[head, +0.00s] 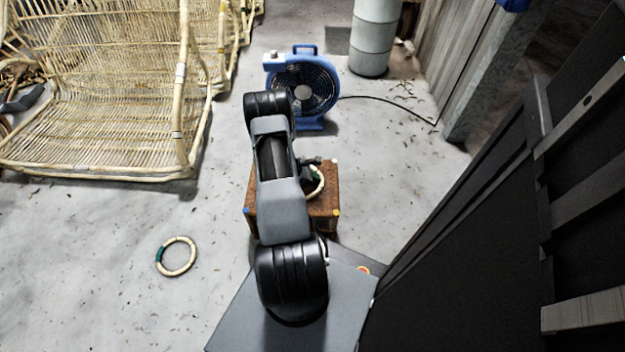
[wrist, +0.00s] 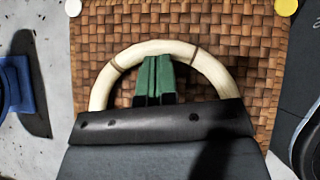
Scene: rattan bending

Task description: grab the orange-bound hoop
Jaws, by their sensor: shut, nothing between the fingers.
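A pale rattan hoop (wrist: 215,68) with thin brown bindings lies on a woven brown box in the wrist view. It also shows on the box in the head view (head: 318,186), partly behind my arm. No orange binding is visible on it; its lower part is hidden by my gripper's body. My gripper (wrist: 153,62) has its green fingers together and empty, overlapping the hoop's upper arc in the wrist view. I cannot tell whether they touch it. In the head view my gripper (head: 312,163) is small and dark beside the hoop. A second hoop (head: 178,270) with a dark green binding lies on the floor at left.
The woven box (head: 325,222) has coloured corner dots. A blue fan (head: 309,88) stands behind it, with a black cable (head: 400,103) running right. Rattan seating (head: 95,100) fills the upper left. A dark panel (head: 480,240) stands at right. Floor left of the box is mostly clear.

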